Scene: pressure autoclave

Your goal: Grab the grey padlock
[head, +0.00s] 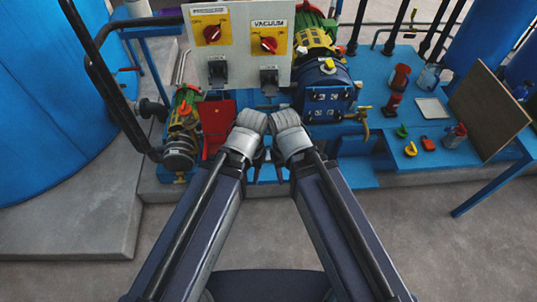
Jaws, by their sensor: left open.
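I cannot make out a grey padlock for certain in the head view. Two small dark lock fittings, a left one (218,73) and a right one (269,81), sit under the LOCK labels on the pale switch panel (242,58). My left gripper (258,158) is open, low in front of the panel, and mostly hidden by its own pale wrist. My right gripper (283,172) is close beside it, also largely hidden behind its wrist, so its jaws cannot be read. I see nothing held.
A brown board (490,108) leans there. A blue pump (328,92) stands behind my grippers. A big blue tank (60,100) fills the left.

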